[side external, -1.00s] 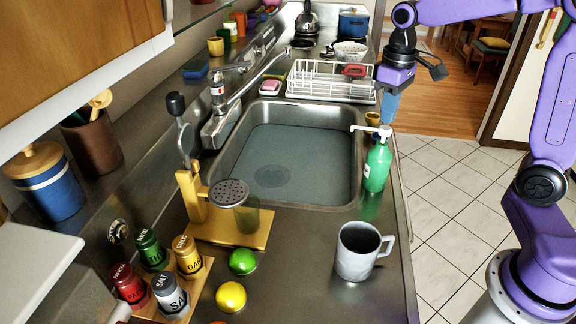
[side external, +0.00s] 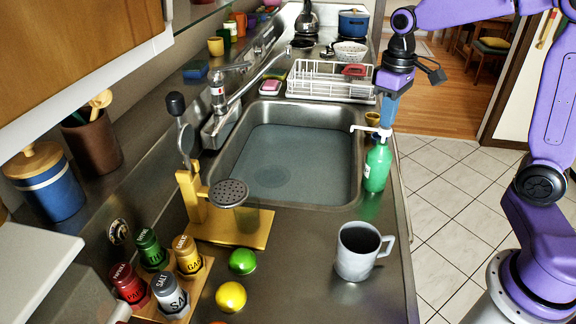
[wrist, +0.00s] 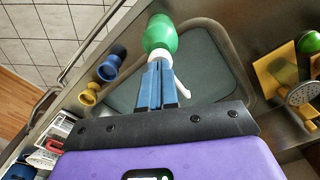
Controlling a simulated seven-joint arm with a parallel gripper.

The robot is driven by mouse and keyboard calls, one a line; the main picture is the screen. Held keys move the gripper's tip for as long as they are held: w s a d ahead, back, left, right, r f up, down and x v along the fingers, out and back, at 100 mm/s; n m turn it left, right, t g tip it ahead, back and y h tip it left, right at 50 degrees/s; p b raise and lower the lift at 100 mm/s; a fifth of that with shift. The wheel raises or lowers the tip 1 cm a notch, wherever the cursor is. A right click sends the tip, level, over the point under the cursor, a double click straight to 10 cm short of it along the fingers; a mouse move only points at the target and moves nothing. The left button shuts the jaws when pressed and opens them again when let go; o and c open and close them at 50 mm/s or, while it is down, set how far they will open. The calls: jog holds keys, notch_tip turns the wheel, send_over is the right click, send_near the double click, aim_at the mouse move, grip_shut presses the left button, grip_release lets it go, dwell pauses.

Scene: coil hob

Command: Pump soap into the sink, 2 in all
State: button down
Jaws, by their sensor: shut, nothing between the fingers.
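The soap bottle (side external: 376,168) is green with a white pump head (side external: 371,131). It stands upright on the counter at the right edge of the sink (side external: 290,160), and its nozzle points left over the basin. My gripper (side external: 385,122) is shut and empty, pointing down at the top of the pump; its blue fingertips look to be at or just above the pump head, and I cannot tell if they touch. In the wrist view the blue fingers (wrist: 157,88) cover part of the pump, with the green bottle (wrist: 160,36) beyond and the white nozzle to the right.
A grey mug (side external: 357,252) stands on the counter in front of the bottle. A white dish rack (side external: 330,82) is behind the sink. A yellow cup (wrist: 89,94) and a blue one (wrist: 110,66) stand near the bottle.

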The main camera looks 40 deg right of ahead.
jog(key=shift+f, duration=0.95)
jog(key=shift+r, duration=1.45)
jog(key=shift+f, duration=0.15)
jog(key=shift+f, duration=1.3)
jog(key=shift+r, duration=1.45)
